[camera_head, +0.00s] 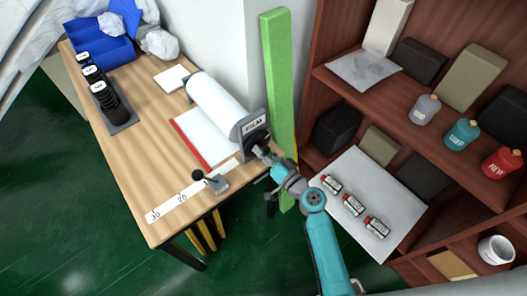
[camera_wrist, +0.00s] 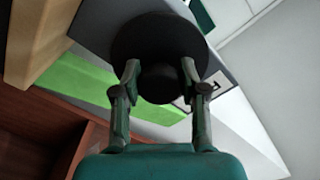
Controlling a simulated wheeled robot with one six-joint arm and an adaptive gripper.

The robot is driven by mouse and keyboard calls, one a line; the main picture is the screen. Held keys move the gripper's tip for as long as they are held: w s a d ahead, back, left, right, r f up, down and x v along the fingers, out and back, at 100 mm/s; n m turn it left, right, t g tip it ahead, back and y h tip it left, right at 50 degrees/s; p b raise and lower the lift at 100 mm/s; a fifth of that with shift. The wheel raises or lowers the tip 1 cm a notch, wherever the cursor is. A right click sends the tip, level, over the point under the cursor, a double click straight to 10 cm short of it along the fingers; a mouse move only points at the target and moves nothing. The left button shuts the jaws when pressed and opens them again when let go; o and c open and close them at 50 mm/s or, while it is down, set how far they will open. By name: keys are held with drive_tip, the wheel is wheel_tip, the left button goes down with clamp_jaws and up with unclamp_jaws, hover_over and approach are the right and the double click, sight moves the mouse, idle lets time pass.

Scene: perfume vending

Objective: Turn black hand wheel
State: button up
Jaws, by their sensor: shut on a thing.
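The black hand wheel (camera_wrist: 160,45) shows in the wrist view as a dark disc with a round hub (camera_wrist: 160,84) in front. In the head view the wheel (camera_head: 257,138) is on the end of the film roller, below the "FILM" plate (camera_head: 254,125), and is partly hidden by my gripper. My gripper (camera_wrist: 160,72) has one finger on each side of the hub and is shut on it. In the head view my gripper (camera_head: 262,151) reaches the wheel from the lower right.
The white film roll (camera_head: 215,100) lies on the wooden table (camera_head: 140,150). A small black-knobbed lever (camera_head: 212,181) stands near the front edge. A green post (camera_head: 279,80) rises close behind my gripper. A shelf (camera_head: 420,100) with bottles is at right.

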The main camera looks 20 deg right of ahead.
drive_tip(key=n, duration=0.6)
drive_tip(key=shift+f, duration=0.15)
drive_tip(key=n, duration=0.6)
drive_tip(key=shift+d, duration=0.15)
idle(0.4)
drive_tip(key=o, duration=1.1)
drive_tip(key=shift+v, duration=6)
